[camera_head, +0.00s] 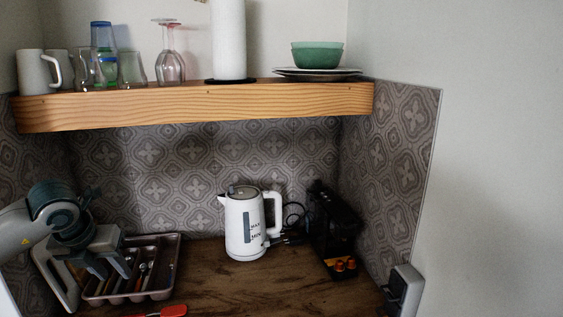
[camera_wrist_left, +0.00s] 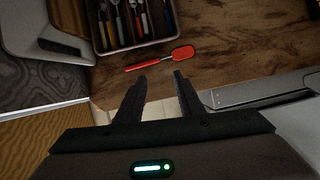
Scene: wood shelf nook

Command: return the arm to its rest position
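My left gripper (camera_head: 112,266) reaches in from the left in the head view, above the cutlery tray. Its two dark fingers stand apart with nothing between them, as the left wrist view (camera_wrist_left: 160,77) also shows. A red-ended utensil (camera_wrist_left: 182,53) lies on the wooden counter beyond the fingertips, apart from them. It also shows at the bottom edge of the head view (camera_head: 172,311). My right gripper cannot be made out in either view.
A cutlery tray (camera_head: 176,266) with several utensils is below the left gripper. A white kettle (camera_head: 243,228) and a black coffee machine (camera_head: 330,230) stand further right. The wooden shelf (camera_head: 200,104) above holds glasses, mugs, a paper roll and bowls. The front-middle counter (camera_head: 260,285) is clear.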

